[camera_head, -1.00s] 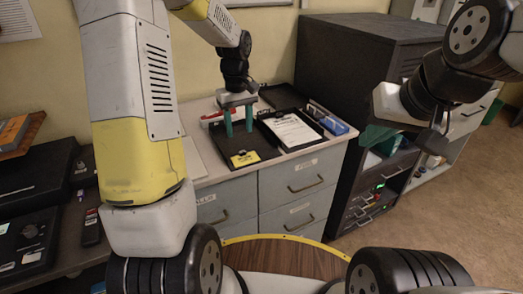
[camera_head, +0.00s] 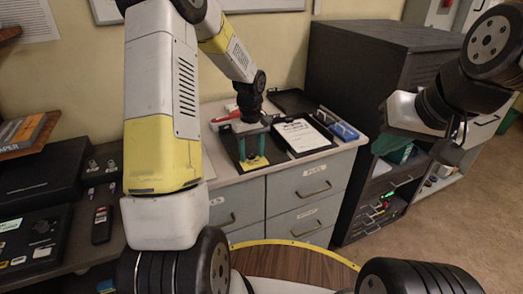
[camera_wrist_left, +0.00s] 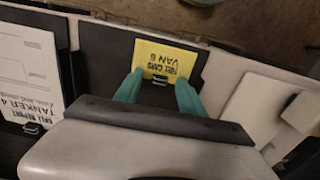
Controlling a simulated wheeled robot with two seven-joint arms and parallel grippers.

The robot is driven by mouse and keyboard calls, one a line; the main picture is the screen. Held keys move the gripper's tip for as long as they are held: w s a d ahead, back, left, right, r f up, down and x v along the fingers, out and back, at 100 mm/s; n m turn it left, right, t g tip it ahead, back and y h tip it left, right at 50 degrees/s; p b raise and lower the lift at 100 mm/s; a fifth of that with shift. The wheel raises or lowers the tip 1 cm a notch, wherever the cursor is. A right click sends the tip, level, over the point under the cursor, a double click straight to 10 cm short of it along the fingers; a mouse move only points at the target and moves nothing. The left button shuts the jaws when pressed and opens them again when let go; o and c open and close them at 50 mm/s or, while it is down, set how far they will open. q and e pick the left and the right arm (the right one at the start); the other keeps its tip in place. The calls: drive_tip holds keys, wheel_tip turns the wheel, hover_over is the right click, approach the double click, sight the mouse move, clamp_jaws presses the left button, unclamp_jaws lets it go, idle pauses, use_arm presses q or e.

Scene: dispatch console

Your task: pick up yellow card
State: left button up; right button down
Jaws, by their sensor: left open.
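The yellow card (camera_head: 254,163) lies on a black clipboard-like board (camera_head: 232,168) on top of the drawer cabinet. In the left wrist view the card (camera_wrist_left: 167,58) reads "FUEL CARD VAN 6" and has a small black clip at its edge. My left gripper (camera_head: 251,152) points down over the board, with its teal fingers open. In the wrist view its fingertips (camera_wrist_left: 158,80) are on either side of the card's clip edge, with nothing held between them. My right gripper (camera_head: 388,142) is at the right, and its fingers are partly hidden.
A black clipboard with a white paper (camera_head: 303,136) lies right of the card's board, with a blue item (camera_head: 344,131) beyond it. A red and white object (camera_head: 222,120) lies behind. A tall dark cabinet (camera_head: 365,75) stands at the right.

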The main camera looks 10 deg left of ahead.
use_arm(q)
clamp_jaws()
drive_tip(key=shift+r, duration=0.15)
